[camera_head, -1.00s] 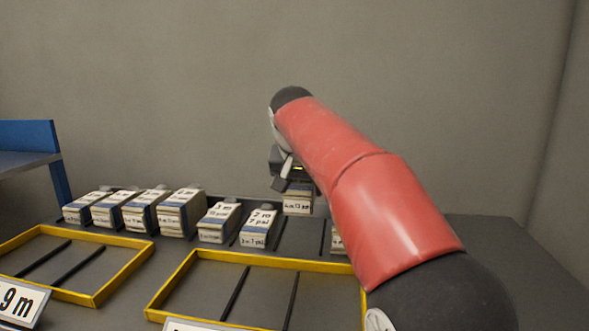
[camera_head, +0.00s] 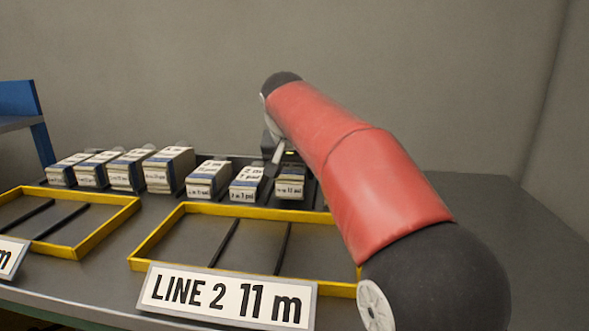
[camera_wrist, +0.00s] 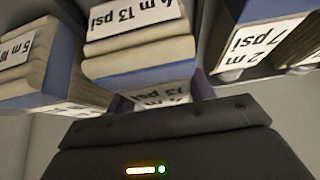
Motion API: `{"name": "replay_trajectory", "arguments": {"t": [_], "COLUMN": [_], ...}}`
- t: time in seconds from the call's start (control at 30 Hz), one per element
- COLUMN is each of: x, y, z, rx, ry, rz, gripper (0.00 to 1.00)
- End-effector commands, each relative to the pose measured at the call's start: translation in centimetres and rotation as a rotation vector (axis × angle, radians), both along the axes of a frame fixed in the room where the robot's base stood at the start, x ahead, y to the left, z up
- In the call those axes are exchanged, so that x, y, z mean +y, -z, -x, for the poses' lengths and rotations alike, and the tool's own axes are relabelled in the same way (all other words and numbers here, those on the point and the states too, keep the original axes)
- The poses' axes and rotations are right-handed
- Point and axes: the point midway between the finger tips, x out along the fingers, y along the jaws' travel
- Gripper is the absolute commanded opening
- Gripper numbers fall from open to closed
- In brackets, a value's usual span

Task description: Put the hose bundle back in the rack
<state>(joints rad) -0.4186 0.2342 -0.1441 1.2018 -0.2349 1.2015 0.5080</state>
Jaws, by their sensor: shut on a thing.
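The hose bundle (camera_head: 290,187) is cream and blue with a white label. It is at the right of the row in the dark rack (camera_head: 321,190), with its lower edge about level with its neighbours. My gripper (camera_head: 284,164) is above and behind it, partly hidden by my arm. In the wrist view my gripper (camera_wrist: 160,98) has its fingers on both sides of the bundle (camera_wrist: 140,48), whose label ends in 13 psi. The gripper is shut on it. I cannot tell whether the bundle rests on the rack floor.
Other labelled bundles stand to its left, the nearest (camera_head: 247,184) just beside it. Another bundle (camera_wrist: 40,60) is beside it in the wrist view. Yellow-framed trays (camera_head: 180,222) lie in front, one with a LINE 2 11 m sign (camera_head: 228,298). The bench's right side (camera_head: 500,225) is clear.

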Motion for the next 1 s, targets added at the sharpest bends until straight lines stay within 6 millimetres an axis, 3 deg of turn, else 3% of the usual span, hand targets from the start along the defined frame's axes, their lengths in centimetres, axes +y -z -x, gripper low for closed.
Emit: {"name": "replay_trajectory", "arguments": {"t": [0.97,1.0], "x": [0.0,0.0], "y": [1.1,1.1], "z": [0.0,0.0], "rx": [-0.002,-0.002], "ry": [-0.001,-0.001], "rz": [0.000,0.000], "gripper": [0.12,0.54]}}
